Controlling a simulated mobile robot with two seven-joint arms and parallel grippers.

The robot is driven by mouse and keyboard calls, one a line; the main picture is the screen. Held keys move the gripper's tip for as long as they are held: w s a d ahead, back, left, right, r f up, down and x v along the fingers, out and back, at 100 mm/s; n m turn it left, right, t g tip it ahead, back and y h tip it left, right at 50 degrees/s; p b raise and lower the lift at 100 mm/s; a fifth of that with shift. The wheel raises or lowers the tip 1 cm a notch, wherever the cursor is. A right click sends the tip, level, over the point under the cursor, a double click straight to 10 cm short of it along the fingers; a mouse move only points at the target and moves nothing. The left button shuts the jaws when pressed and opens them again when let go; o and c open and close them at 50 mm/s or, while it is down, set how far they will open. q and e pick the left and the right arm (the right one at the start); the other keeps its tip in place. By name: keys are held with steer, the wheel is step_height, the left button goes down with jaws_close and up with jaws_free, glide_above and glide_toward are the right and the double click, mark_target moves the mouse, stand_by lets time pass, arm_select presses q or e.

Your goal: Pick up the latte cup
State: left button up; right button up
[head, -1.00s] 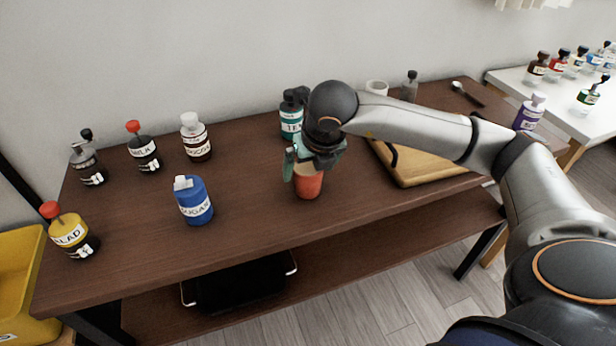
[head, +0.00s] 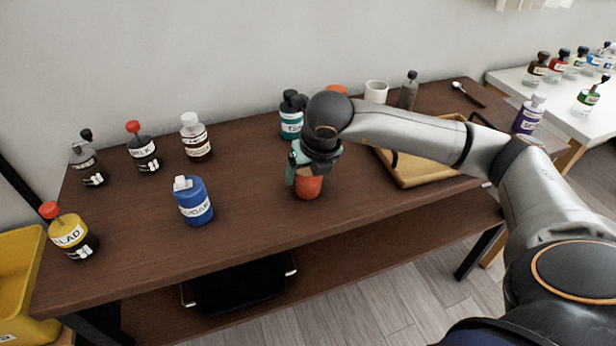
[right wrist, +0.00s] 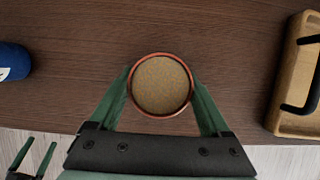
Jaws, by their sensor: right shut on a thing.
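The latte cup (head: 309,188) is a small red-orange cup on the dark wooden table, near its front middle. In the right wrist view the cup (right wrist: 161,85) shows from above, filled with a tan surface inside a red rim. My right gripper (head: 305,178) is over the cup from above. Its green fingers (right wrist: 161,95) lie on either side of the cup and are shut on it. The gripper hides the cup's upper part in the head view. I cannot tell whether the cup is clear of the table.
A blue sugar bottle (head: 194,201) stands left of the cup. A teal-labelled bottle (head: 291,118) stands behind it. A wooden tray (head: 425,172) with dark handles lies to the right. A white cup (head: 376,92) is at the back. The table between sugar and cup is clear.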

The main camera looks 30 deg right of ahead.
steer(key=c, duration=0.4)
steer(key=shift+r, duration=0.15)
